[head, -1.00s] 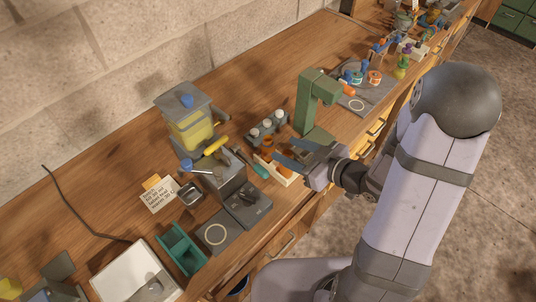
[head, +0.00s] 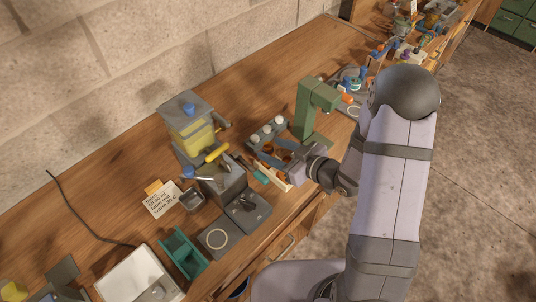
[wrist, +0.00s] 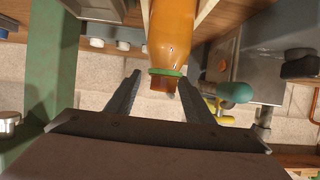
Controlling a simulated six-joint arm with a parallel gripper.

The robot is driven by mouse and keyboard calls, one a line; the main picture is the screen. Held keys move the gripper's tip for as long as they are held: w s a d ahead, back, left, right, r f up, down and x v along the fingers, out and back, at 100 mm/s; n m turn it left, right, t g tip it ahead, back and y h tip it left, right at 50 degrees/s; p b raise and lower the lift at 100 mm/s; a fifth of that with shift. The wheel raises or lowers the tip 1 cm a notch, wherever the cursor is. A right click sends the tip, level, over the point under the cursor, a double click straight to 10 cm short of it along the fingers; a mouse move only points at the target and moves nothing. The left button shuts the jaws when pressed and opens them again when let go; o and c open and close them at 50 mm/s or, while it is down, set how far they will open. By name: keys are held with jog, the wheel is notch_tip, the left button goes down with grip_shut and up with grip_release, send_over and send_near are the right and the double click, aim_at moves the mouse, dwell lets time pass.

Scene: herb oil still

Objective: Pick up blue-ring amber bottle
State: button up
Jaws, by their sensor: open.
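My gripper (head: 268,149) is open and empty, over the small wooden crate (head: 284,186) in the head view. Amber bottles (head: 284,154) show there, partly hidden by my fingers; their ring colours cannot be told. In the wrist view an amber bottle (wrist: 172,32) with a green ring (wrist: 166,72) lies in line with the gap between my fingers (wrist: 160,82). It is not gripped. I see no blue ring clearly.
A green stand (head: 308,110) rises close behind my gripper; it also fills the left of the wrist view (wrist: 42,70). A rack with white caps (head: 268,132) is behind the crate. A grey-and-yellow still (head: 192,132) and teal-handled tool (head: 260,177) are to the left.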

aim_at(272, 153)
jog(key=shift+w+a+f, duration=0.25)
jog(key=shift+w+a, duration=0.1)
grip_shut()
jog(key=shift+s, duration=0.1)
dwell(0.5)
jog(key=shift+r, duration=0.55)
notch_tip(272, 153, up, 9)
dwell(0.6)
